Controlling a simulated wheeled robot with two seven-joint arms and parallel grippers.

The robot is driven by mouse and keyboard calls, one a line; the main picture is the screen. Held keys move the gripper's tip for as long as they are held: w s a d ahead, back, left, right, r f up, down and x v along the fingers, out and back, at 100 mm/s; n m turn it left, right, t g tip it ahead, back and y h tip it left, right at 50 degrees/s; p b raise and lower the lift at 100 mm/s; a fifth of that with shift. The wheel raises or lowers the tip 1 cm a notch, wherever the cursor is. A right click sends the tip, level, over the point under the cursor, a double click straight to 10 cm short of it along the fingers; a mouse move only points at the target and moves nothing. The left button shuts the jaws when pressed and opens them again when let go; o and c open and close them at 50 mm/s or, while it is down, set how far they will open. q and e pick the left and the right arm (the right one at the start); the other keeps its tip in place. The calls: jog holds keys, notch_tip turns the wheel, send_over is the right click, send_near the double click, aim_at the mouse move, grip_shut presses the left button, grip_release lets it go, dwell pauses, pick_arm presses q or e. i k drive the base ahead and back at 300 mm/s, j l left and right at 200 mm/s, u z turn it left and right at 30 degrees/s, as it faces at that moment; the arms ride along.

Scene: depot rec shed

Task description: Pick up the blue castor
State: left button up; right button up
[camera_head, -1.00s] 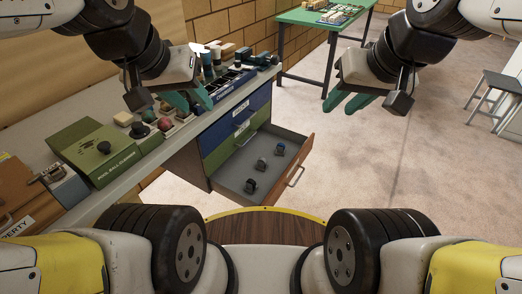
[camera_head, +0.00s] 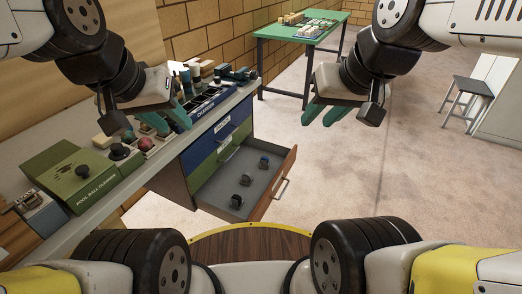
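The castor with blue on it (camera_head: 263,162) stands in the open drawer (camera_head: 217,190), near its far right end. Two more dark castors stand in the same drawer, one in the middle (camera_head: 246,179) and one nearer me (camera_head: 236,201). My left gripper (camera_head: 175,129) has green fingers that look apart and empty. It is above the bench's front part, left of the drawer in the picture. My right gripper (camera_head: 318,121) has its green fingers apart and empty. It hangs above and to the right of the drawer, apart from the castors.
The bench (camera_head: 88,212) carries a green pool ball cleaner box (camera_head: 72,178), balls and a row of small items. The drawer sticks out from the cabinet (camera_head: 200,155) below it. A green table (camera_head: 300,36) stands at the back and a stool (camera_head: 470,90) at right. The floor between is clear.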

aim_at(265, 163)
jog(key=i+l+u, duration=0.15)
jog(key=i+l, duration=0.25)
jog(key=i+l+u, duration=0.2)
jog(key=i+l, duration=0.15)
jog(key=l, duration=0.15)
jog(key=i+l+u, duration=0.15)
jog(key=i+l, duration=0.15)
jog(key=l, duration=0.2)
